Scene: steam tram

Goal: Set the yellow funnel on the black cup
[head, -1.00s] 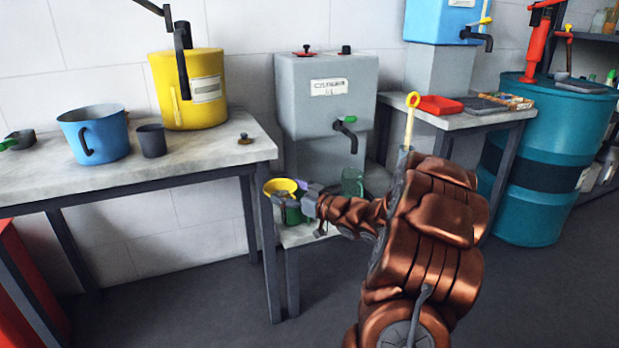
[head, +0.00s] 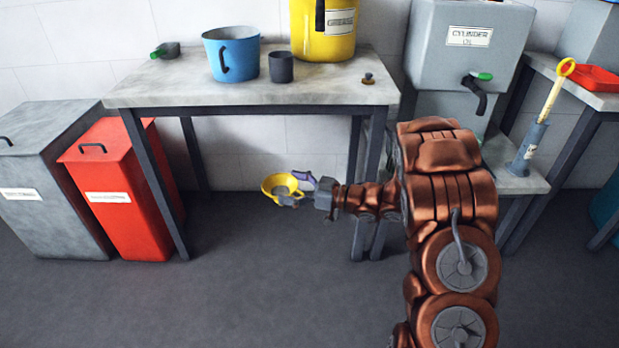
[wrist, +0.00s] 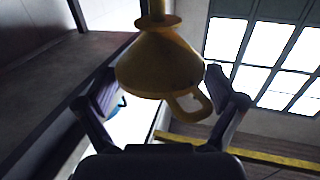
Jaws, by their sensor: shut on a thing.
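The yellow funnel (head: 281,183) is in my gripper (head: 296,190), below the tabletop's level in the head view and left of the table's right legs. In the wrist view the funnel (wrist: 160,62) sits between the fingers (wrist: 168,98), with its narrow spout toward the top of the picture and its loop handle near the right finger. The exact contact is hard to see. The black cup (head: 281,67) stands upright on the table, between the blue jug and the yellow drum, apart from the funnel.
Red (head: 112,180) and grey (head: 45,170) bins stand at left. The front floor is open.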

